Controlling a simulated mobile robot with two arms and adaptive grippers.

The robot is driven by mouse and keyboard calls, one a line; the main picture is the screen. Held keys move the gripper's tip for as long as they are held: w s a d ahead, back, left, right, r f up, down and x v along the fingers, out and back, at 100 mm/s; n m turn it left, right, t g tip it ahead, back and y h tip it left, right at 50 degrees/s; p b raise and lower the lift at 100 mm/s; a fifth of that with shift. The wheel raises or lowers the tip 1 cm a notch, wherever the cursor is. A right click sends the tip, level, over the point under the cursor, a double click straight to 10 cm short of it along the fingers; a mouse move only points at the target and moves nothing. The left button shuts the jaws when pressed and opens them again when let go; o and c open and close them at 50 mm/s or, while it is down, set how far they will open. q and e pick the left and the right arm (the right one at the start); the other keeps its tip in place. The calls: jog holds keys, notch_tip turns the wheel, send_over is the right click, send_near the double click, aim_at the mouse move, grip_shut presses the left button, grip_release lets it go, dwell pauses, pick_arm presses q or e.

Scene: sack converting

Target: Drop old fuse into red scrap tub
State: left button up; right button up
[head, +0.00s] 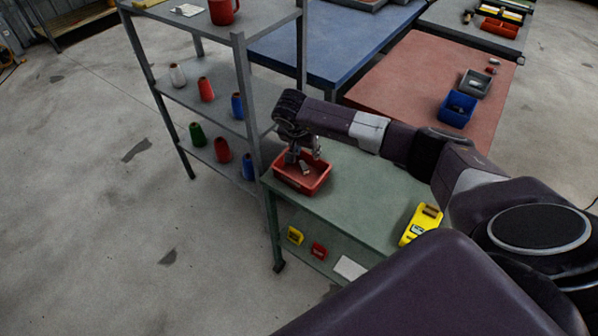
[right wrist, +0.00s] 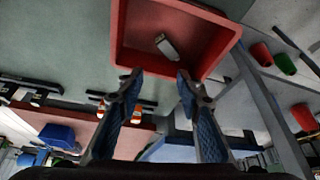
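The red scrap tub (head: 318,186) stands at the left end of the green bench. It also shows in the right wrist view (right wrist: 225,38). A small pale, grey-ended fuse (right wrist: 167,46) lies inside the tub on its floor, apart from the fingers; it shows small in the head view (head: 305,169). My right gripper (head: 304,154) is over the tub, pointing down. In the right wrist view its two blue-padded fingers (right wrist: 157,76) are spread with nothing between them. My left gripper is not in view.
A yellow case (head: 421,224) sits on the green bench (head: 365,190). A grey shelf rack with coloured cones (head: 206,90) and a red mug (head: 223,11) stands close on the left. Behind are a red-topped bench (head: 415,75) with a blue bin (head: 457,109) and a blue table (head: 335,45).

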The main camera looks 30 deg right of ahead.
jog(key=shift+r, duration=0.1)
jog(key=v, duration=1.1)
jog(key=shift+s+a+r, duration=0.2)
jog(key=shift+r, duration=0.1)
